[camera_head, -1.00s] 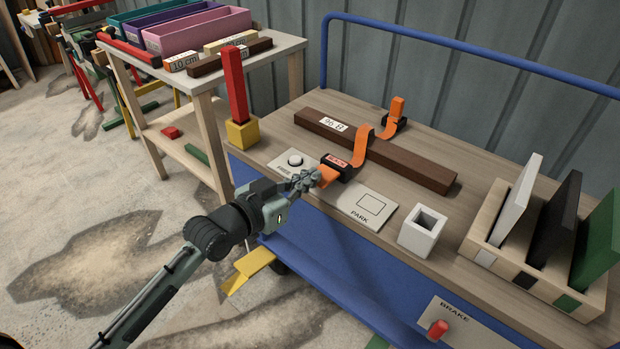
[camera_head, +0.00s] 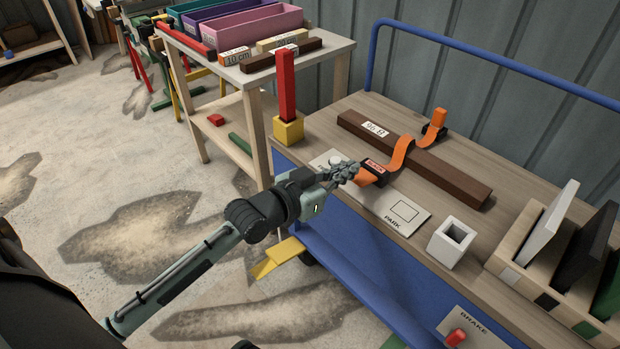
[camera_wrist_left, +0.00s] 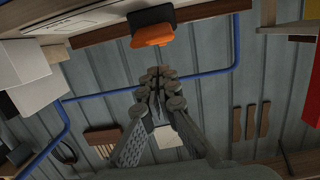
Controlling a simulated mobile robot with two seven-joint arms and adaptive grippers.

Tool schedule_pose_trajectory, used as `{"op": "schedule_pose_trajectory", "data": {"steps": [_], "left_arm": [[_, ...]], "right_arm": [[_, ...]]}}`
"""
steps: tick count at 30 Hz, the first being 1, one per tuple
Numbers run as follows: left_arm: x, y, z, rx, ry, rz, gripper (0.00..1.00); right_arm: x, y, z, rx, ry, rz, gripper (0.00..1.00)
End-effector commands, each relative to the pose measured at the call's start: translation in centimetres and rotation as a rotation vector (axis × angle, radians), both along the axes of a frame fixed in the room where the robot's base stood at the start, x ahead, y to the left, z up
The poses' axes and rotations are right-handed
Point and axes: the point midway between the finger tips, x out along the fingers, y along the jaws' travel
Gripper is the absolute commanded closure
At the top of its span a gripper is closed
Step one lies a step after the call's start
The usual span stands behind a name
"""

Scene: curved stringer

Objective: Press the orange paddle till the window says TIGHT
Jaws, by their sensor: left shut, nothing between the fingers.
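The orange paddle (camera_head: 368,179) sticks out from the front of the black ratchet (camera_head: 384,174) on the cart top. A small red window (camera_head: 375,165) shows on the ratchet; its lettering is too small to read surely. An orange strap (camera_head: 400,153) runs from it over a dark brown beam (camera_head: 445,176). My left gripper (camera_head: 354,170) is shut and empty, with its tips right beside the paddle; I cannot tell whether they touch. In the left wrist view, the paddle (camera_wrist_left: 153,35) shows beyond the shut fingertips (camera_wrist_left: 160,85). My right gripper is not in view.
On the cart top, a plate with a round knob (camera_head: 334,161) is left, a PARK plate (camera_head: 404,212) and white square cup (camera_head: 450,243) are right. A red post stands in a yellow block (camera_head: 289,130). A blue rail (camera_head: 480,50) runs behind.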

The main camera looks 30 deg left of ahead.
Motion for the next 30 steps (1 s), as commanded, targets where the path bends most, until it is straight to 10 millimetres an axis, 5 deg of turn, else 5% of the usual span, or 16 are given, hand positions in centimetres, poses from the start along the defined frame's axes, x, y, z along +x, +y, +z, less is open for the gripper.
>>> {"op": "schedule_pose_trajectory", "data": {"steps": [12, 30], "left_arm": [[-7.9, 2.8, 1.3, 0.002, 0.003, -0.001, 1.00], [-9.0, 3.3, 1.7, 0.001, 0.000, 0.000, 1.00]], "right_arm": [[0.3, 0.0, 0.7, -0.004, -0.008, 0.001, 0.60], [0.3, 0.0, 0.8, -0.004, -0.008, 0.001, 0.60]]}}
